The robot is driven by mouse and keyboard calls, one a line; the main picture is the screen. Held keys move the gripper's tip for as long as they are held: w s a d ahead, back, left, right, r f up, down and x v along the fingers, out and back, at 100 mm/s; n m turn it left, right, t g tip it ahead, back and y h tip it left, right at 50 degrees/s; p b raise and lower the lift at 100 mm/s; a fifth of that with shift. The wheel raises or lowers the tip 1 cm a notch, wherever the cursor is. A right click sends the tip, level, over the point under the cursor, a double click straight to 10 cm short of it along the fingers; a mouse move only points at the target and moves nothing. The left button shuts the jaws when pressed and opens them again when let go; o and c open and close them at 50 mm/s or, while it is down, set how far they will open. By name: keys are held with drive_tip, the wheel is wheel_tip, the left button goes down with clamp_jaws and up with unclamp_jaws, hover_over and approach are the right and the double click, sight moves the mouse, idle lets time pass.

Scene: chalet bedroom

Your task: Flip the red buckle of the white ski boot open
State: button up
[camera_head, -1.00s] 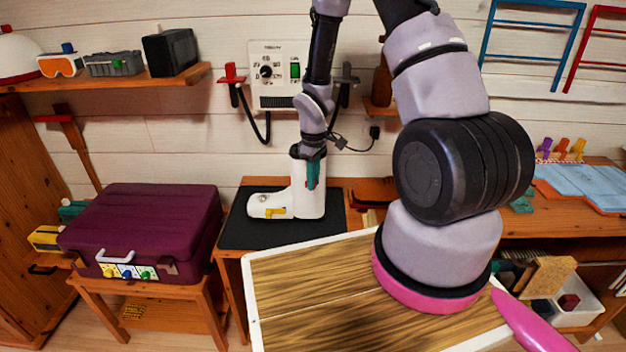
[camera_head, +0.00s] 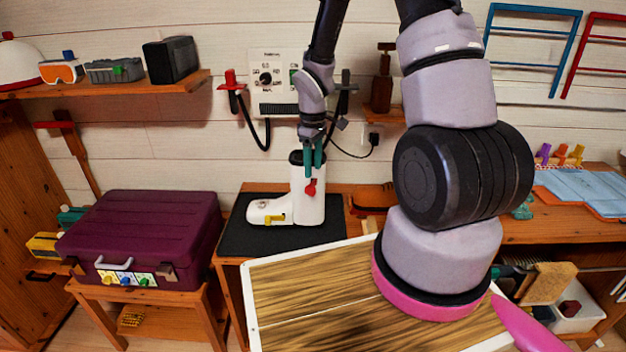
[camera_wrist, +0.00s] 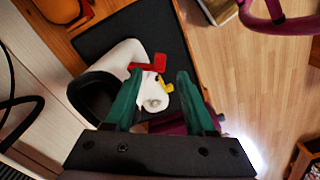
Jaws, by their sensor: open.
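The white ski boot (camera_head: 308,207) stands upright on a black mat (camera_head: 240,236), toe to the left. Its red buckle (camera_head: 311,187) is on the upper shaft. In the wrist view the red buckle (camera_wrist: 148,67) stands out from the white boot (camera_wrist: 122,57); its exact angle is hard to tell. A yellow buckle (camera_head: 274,219) is low on the foot. My gripper (camera_head: 314,172), with teal fingers, is open and empty, just above the red buckle near the boot's top. In the wrist view, my gripper's fingertips (camera_wrist: 157,80) are apart, with the buckles between and beyond them.
A purple case (camera_head: 145,235) sits on a stand to the left. A wall control box (camera_head: 278,78) and a red-tipped boot-dryer hook (camera_head: 232,85) are behind the boot. A wood-grained board (camera_head: 315,290) lies in front. Mat space beside the boot is clear.

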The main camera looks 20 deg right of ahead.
drive_tip(key=shift+r, duration=1.8)
drive_tip(key=s+d+r+m+t, duration=0.1)
drive_tip(key=s+r+m+t, duration=0.15)
drive_tip(key=r, duration=0.65)
drive_tip(key=s+d+r+m+t, duration=0.1)
drive_tip(key=s+r+m, duration=0.15)
drive_tip(key=r, duration=0.65)
drive_tip(key=s+r+m+t+y, duration=0.2)
drive_tip(key=s+r+m, duration=0.5)
drive_tip(key=s+r, duration=0.6)
drive_tip(key=shift+s+r+m+t, duration=0.4)
drive_tip(key=shift+t, duration=0.45)
drive_tip(key=shift+d, duration=0.1)
